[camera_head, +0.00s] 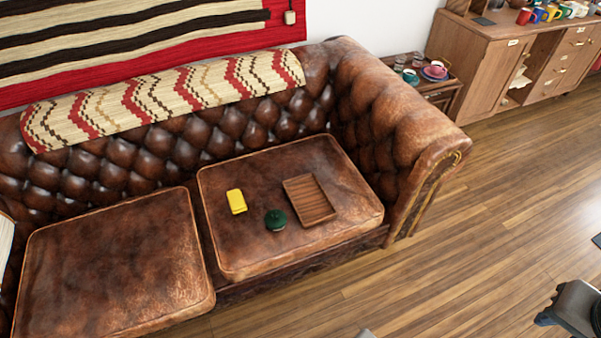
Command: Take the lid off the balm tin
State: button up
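A small round dark green tin (276,220), which looks like the balm tin, sits on the right seat cushion of the brown leather sofa. Its top is dark green with a small raised middle, and a lid seems to be on it. The seam between lid and tin is too small to make out.
A yellow block-like object (236,201) lies left of the tin, and a shallow wooden tray (309,200) lies to its right. The right cushion (345,215) has bare leather around them. The sofa's armrest (408,130) rises on the right. Wooden floor (480,220) is open beyond it.

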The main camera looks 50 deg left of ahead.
aim_at(275, 219)
jog(key=u, duration=0.8)
jog(key=i, duration=1.1)
jog(key=u, duration=1.15)
jog(key=i, duration=0.3)
jog(key=u, duration=0.2)
